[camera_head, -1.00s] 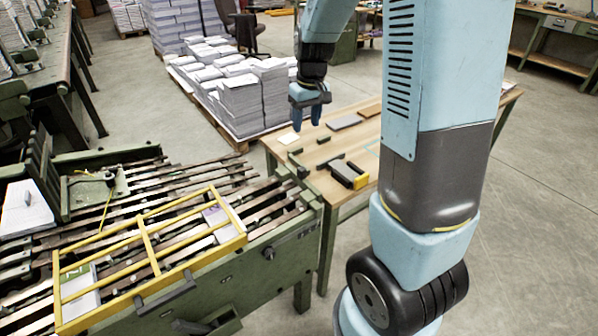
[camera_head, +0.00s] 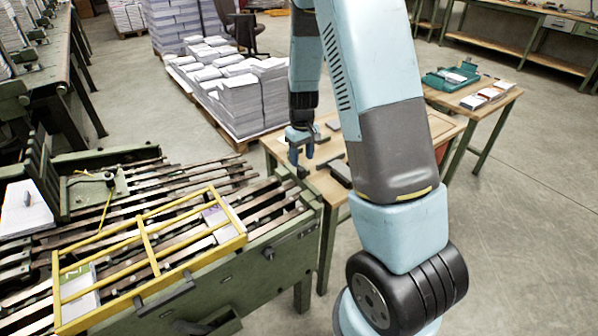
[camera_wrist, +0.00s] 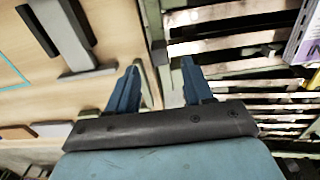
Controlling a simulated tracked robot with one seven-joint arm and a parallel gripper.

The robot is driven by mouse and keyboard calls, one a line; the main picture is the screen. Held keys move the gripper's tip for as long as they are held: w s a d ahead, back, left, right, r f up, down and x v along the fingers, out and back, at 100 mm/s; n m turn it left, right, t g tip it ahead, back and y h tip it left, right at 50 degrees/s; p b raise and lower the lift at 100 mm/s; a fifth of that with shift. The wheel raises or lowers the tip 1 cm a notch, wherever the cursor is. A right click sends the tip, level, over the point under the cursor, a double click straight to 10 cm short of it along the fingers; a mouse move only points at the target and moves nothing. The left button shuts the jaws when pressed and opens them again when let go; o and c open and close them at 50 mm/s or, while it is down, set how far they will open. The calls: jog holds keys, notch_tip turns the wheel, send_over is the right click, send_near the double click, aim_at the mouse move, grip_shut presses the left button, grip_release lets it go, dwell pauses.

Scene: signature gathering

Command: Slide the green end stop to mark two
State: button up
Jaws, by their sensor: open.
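My gripper (camera_head: 302,154) points down over the near left corner of the wooden table, beside the machine's right end. It is open, and its two blue fingers stand apart in the wrist view (camera_wrist: 158,68). A small dark green block (camera_wrist: 158,53) shows ahead of the gap between the fingertips, at the border of table and machine. A dark green piece (camera_head: 302,172) also shows just below the fingers in the head view. I cannot tell for sure which piece is the end stop. No mark numbers are readable.
The slatted green machine bed (camera_head: 262,235) carries a yellow frame (camera_head: 146,238) with papers under it. The wooden table (camera_head: 328,187) holds a dark grey piece (camera_head: 340,172), partly behind my arm. A second table with a teal tray (camera_head: 447,80) stands behind at right.

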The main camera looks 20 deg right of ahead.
aim_at(302, 169)
notch_tip(302, 169, down, 6)
jog(key=shift+f, duration=0.25)
jog(key=shift+c, duration=0.5)
grip_shut()
